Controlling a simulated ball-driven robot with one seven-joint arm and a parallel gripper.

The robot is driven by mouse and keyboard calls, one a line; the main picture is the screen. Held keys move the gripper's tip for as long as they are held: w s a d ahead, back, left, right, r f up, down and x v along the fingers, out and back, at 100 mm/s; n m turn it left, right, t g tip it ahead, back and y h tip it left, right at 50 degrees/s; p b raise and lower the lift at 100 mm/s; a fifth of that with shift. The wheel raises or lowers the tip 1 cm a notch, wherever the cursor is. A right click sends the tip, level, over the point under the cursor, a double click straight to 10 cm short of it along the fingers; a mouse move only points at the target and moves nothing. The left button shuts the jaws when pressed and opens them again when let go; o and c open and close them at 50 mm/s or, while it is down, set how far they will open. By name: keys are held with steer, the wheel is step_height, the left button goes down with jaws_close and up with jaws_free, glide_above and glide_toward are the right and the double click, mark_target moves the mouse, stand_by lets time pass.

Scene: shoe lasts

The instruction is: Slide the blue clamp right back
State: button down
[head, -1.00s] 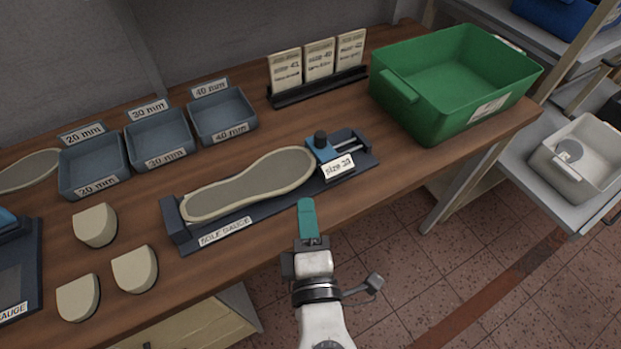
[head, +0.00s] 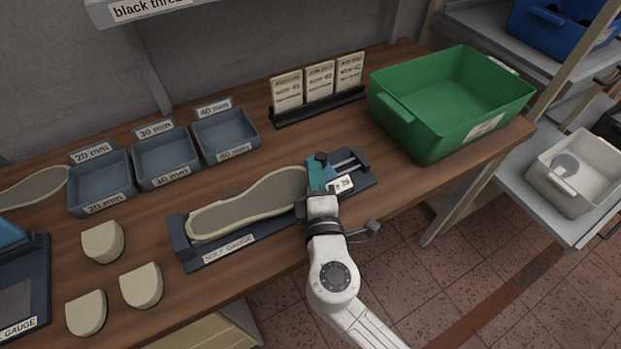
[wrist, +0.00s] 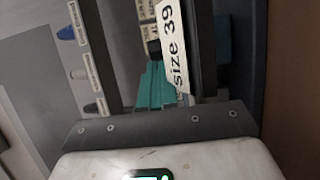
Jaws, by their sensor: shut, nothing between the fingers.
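The blue clamp (head: 329,173) sits on the rails at the right end of the sole gauge (head: 190,262), with a black knob on top and a white size label on its front. The label reads "size 39" in the wrist view. A grey sole (head: 250,202) lies on the gauge, its right end close to the clamp. My gripper (head: 315,177) is shut and empty, its teal fingers at the left side of the clamp, by the sole's right end. The fingers also show in the wrist view (wrist: 155,88), beside the label. My wrist hides part of the gauge; I cannot tell whether they touch the clamp.
A green bin (head: 430,128) stands at the right of the bench, behind the gauge. Blue-grey trays (head: 165,160) and a card rack (head: 318,104) are behind. Several cream pieces (head: 141,285) lie at the front left. The rails right of the clamp look clear.

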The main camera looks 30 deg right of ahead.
steer(key=d+b, duration=0.1)
steer(key=d, duration=0.6)
stand_by(0.3)
